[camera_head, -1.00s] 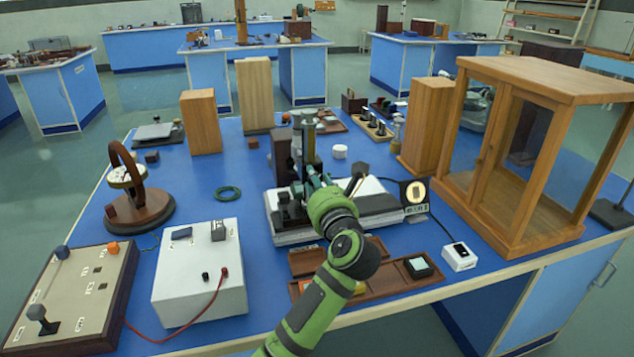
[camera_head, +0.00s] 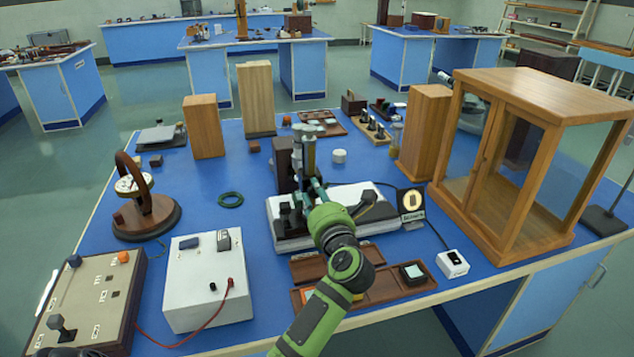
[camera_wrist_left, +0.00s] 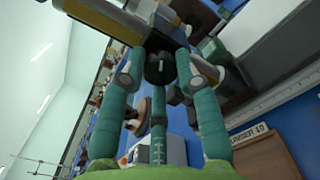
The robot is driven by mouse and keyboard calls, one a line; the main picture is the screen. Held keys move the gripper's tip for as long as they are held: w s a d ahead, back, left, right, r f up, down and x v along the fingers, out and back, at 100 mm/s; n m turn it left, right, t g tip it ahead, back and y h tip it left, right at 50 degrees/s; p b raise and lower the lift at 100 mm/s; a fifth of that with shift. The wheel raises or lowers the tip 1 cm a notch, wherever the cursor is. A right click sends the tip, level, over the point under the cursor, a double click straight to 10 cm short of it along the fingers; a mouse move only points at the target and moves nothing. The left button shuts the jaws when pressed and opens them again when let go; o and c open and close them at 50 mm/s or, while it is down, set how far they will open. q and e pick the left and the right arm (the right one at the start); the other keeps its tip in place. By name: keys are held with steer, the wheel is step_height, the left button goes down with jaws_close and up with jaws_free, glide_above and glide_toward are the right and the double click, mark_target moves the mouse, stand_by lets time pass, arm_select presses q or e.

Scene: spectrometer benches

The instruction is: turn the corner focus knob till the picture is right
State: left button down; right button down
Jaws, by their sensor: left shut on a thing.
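The instrument has a dark upright column (camera_head: 309,150) on a white base (camera_head: 290,243). The gripper is shut on this knob. My right gripper is not in view.
A brown tray (camera_head: 390,291) lies in front of the instrument, under my left arm. A glazed wooden case (camera_head: 540,90) stands at right and a white box (camera_head: 205,285) at left front. Wooden blocks stand behind.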

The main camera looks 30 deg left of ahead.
arm_select(q)
steer(key=m+p, duration=0.8)
steer(key=p, duration=0.1)
steer(key=shift+s+p, duration=0.1)
steer(key=shift+p, duration=0.3)
steer(key=shift+f+m+p, duration=0.2)
steer(key=shift+m+p, duration=1.15)
steer(key=shift+m, duration=0.15)
steer(key=c, duration=0.9)
jaws_free()
steer(key=shift+r, duration=0.1)
